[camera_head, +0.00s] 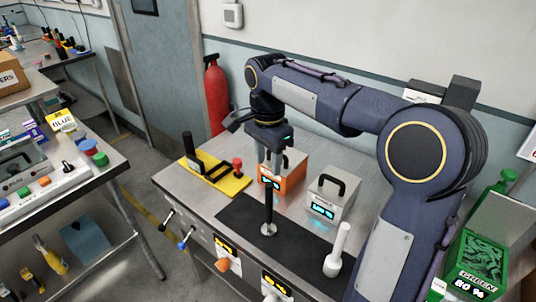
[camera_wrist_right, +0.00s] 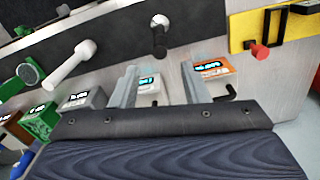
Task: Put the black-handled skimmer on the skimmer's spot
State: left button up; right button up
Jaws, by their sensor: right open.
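The black-handled skimmer (camera_head: 268,208) stands upright on the dark mat (camera_head: 243,232), its dark handle up and its round pale end at the bottom. It also shows at the top of the right wrist view (camera_wrist_right: 160,38). My right gripper (camera_head: 273,163) is open with nothing held. It is behind the skimmer, by the orange box (camera_head: 292,176), and apart from the skimmer. In the right wrist view its two fingers (camera_wrist_right: 160,70) show spread, with a grey box beyond them. I cannot tell which place is the skimmer's spot. My left gripper is out of view.
A white-handled tool (camera_head: 338,250) stands on the mat to the right. A grey box with a black handle (camera_head: 332,196) stands beside the orange box. A yellow plate (camera_head: 235,184) with a black bracket and red knob lies left. A green bin (camera_head: 474,270) is right.

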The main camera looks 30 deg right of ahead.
jog(key=shift+r, duration=0.55)
jog(key=shift+s+r, duration=0.1)
jog(key=shift+s, duration=0.05)
jog(key=s+a+f+n+t+y, duration=0.1)
jog(key=s+a+f+n+t, duration=0.1)
jog(key=s, duration=0.5)
jog(key=s+a+f+n+t+y, duration=0.1)
jog(key=s+a+f+n, duration=0.1)
jog(key=s+f+n, duration=0.2)
jog(key=s+a+f+n+t+y, duration=0.1)
jog(key=s+a+f+n+t, duration=0.1)
jog(key=s+n, duration=0.6)
jog(key=s+a+f, duration=0.1)
jog(key=s, duration=0.1)
jog(key=shift+s+t+y, duration=0.3)
jog(key=shift+s+y, duration=0.1)
